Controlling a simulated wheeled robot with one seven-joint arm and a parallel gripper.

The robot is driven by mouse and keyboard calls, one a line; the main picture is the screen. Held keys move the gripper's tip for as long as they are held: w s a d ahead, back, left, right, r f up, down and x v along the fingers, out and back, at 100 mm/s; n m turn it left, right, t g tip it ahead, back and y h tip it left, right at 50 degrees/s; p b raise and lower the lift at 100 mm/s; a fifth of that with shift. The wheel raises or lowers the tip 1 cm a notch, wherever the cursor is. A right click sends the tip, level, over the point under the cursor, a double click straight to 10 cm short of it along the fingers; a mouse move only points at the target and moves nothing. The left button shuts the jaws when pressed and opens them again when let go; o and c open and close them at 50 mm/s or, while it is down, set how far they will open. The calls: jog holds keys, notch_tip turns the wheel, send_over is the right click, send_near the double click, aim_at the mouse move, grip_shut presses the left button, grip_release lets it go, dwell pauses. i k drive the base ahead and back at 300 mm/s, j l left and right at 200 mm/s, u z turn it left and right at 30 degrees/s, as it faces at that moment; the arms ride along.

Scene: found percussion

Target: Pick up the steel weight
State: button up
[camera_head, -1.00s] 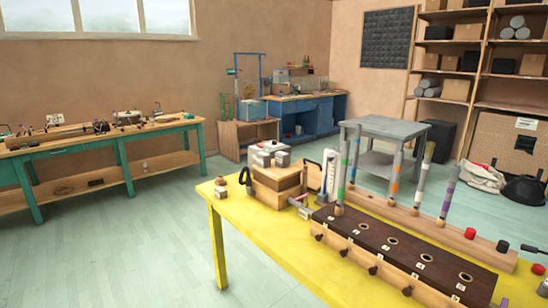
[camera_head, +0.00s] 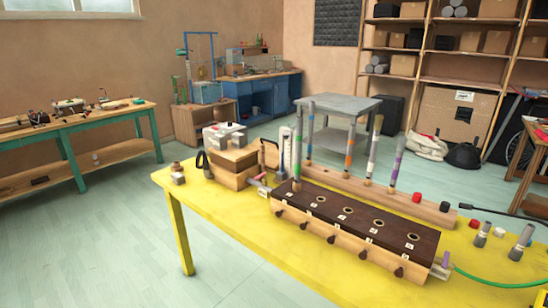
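I cannot tell for sure which thing is the steel weight. Two small grey cylinders, a left one (camera_head: 482,234) and a right one (camera_head: 521,243), stand at the right end of the yellow table (camera_head: 215,205). My gripper is not in view.
A dark wooden block with several holes (camera_head: 350,222) fills the table's middle, with banded tubes (camera_head: 348,142) upright behind it. A wooden box (camera_head: 234,167) stands at the left. A green cord (camera_head: 490,283) crosses the right end. The left front tabletop is clear.

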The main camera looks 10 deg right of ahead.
aim_at(237, 139)
jog(key=i+j, duration=0.1)
jog(key=i, duration=0.35)
jog(key=i+j, duration=0.15)
jog(key=i, duration=0.35)
jog(key=u, duration=0.05)
